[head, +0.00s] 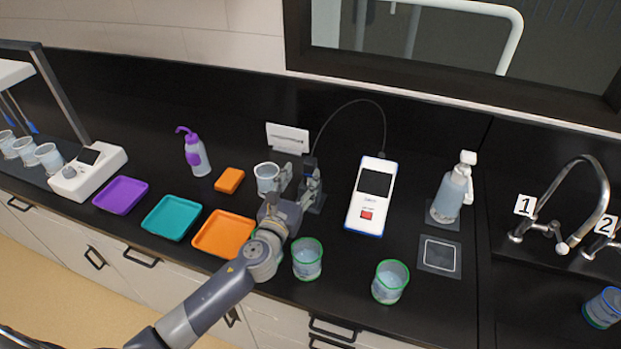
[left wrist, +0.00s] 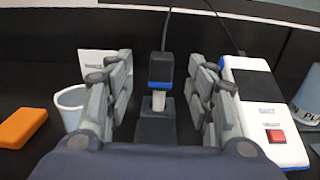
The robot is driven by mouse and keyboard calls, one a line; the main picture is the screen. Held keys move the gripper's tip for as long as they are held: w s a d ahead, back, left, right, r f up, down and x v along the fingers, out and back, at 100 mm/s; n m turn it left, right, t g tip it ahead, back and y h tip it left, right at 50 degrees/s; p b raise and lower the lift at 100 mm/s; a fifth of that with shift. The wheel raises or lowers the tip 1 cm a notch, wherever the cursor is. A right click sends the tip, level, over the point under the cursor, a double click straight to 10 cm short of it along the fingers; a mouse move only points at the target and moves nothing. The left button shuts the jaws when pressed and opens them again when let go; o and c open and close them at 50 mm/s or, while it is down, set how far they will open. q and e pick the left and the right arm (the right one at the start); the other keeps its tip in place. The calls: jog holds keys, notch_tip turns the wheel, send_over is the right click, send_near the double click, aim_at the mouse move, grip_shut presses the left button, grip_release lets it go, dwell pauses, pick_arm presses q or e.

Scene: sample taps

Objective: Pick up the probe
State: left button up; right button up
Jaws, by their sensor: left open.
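The probe (head: 310,164) has a dark head with a blue band. It stands upright in a dark holder (head: 313,202), and a thin cable runs from it to the white meter (head: 379,182). My left gripper (head: 298,180) is open at the probe, partly covering it and its holder in the head view. In the left wrist view, the probe (left wrist: 161,68) shows between the two open fingers (left wrist: 160,82), with a gap on each side. Its pale lower part enters the holder (left wrist: 156,127). My right gripper is not in view.
A clear beaker (head: 266,178) stands close left of my gripper, with a small white sign (head: 288,138) behind. Green-rimmed beakers (head: 307,260) (head: 390,282) stand near the front edge. An orange tray (head: 225,234) lies left. A wash bottle (head: 453,189) stands right.

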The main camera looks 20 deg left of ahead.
aim_at(308, 166)
pick_arm(q)
jog(key=shift+w, duration=0.85)
jog(key=shift+w+d+f, duration=0.1)
jog(key=shift+w, duration=0.2)
jog(key=w, duration=0.3)
jog(key=shift+w+d+p, duration=0.1)
jog(key=shift+w+p, duration=0.2)
jog(key=shift+p, duration=0.1)
jog(key=shift+w+d, duration=0.1)
jog(key=shift+w, duration=0.55)
jog(key=shift+s, duration=0.1)
jog(key=shift+c, duration=0.6)
jog(key=c, duration=1)
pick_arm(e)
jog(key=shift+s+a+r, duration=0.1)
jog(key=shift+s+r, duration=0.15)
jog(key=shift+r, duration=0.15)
